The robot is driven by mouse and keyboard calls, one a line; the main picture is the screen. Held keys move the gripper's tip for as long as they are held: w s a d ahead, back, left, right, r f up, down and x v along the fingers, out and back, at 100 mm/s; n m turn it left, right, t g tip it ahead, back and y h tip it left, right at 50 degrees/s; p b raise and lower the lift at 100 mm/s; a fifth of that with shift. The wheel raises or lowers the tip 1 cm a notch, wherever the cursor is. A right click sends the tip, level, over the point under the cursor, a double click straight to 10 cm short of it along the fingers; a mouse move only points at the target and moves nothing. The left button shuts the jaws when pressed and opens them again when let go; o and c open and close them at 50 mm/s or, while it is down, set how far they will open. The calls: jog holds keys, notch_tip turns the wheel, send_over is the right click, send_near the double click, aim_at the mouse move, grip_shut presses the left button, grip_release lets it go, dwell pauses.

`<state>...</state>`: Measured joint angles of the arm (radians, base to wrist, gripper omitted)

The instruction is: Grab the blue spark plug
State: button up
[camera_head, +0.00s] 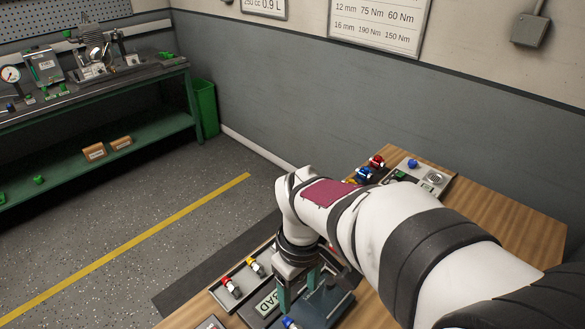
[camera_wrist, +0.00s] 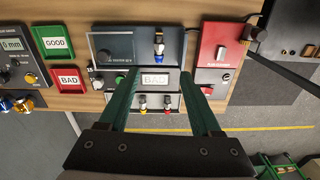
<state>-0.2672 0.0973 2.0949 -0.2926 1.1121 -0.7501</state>
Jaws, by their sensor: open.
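A blue spark plug (camera_wrist: 158,42) sits upright on a dark blue-topped device in the wrist view, above and beyond my fingertips. Its blue top also shows at the bottom of the head view (camera_head: 289,323), beside my gripper. My gripper (camera_wrist: 162,82) is open and empty, with its two green fingers spread either side of the BAD label (camera_wrist: 154,79), pointing down. In the head view my gripper (camera_head: 299,290) is partly hidden by my wrist. Another blue-topped plug (camera_head: 364,172) lies in the back row, near a red one (camera_head: 376,161).
A red spark plug (camera_head: 231,287) and a yellow one (camera_head: 256,266) stand in the BAD tray. A red device (camera_wrist: 223,50) stands right of the blue plug. Wooden tabletop (camera_head: 510,225) is clear at right.

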aim_at(296, 327)
jog(key=shift+n, duration=0.4)
jog(key=f, duration=1.6)
jog(key=shift+w+a+f, duration=0.2)
jog(key=shift+w, duration=0.1)
grip_shut()
